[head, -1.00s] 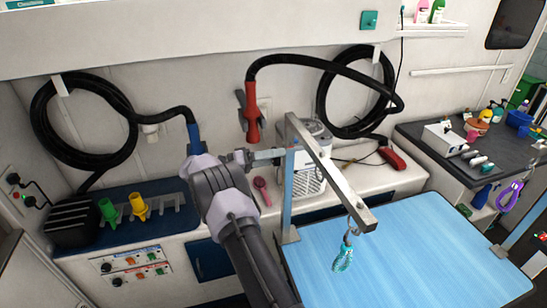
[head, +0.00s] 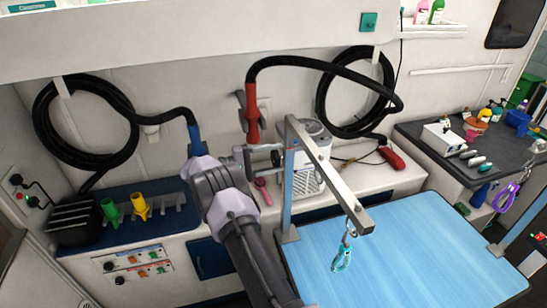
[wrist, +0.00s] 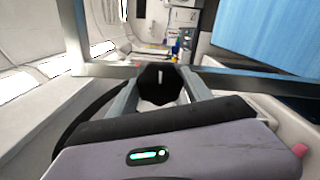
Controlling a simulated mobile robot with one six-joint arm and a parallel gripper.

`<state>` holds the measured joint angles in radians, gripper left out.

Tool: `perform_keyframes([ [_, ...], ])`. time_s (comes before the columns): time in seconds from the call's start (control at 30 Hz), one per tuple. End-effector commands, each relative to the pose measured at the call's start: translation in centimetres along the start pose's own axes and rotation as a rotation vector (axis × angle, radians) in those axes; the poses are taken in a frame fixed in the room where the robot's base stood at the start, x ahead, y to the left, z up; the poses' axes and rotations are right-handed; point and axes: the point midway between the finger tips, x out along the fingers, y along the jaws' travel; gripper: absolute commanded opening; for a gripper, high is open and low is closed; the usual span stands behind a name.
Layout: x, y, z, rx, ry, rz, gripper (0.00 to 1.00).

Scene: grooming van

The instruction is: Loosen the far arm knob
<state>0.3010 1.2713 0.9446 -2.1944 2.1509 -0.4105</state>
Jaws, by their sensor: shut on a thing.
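The far arm knob (wrist: 160,84) is black with a pale line on its face, and in the wrist view it sits between the two fingers of my gripper (wrist: 158,93). The fingers are shut on it from both sides. In the head view my gripper (head: 268,157) reaches from the left to the upper part of the far post (head: 288,190), just below the grooming arm's metal bar (head: 328,173). The knob is small and partly hidden by the fingers there. The bar stays level over the blue table (head: 400,255), with a teal loop (head: 341,259) hanging from its end.
A red dryer nozzle (head: 253,125) on a black hose hangs just above my gripper. A pink brush (head: 262,190) and a pale ventilated unit (head: 312,180) are on the counter behind. Yellow (head: 141,207) and green (head: 110,212) nozzles stand at left.

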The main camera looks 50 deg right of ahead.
Motion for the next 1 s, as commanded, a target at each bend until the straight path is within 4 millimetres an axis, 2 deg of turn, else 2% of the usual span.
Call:
perform_keyframes([
  [0.2, 0.06, 0.13, 0.02, -0.175, 0.000, 0.001, 0.17],
  [0.5, 0.06, 0.06, 0.00, -0.346, 0.000, 0.001, 0.17],
  [1.0, 0.06, 0.03, -0.01, -0.428, 0.000, 0.001, 0.17],
])
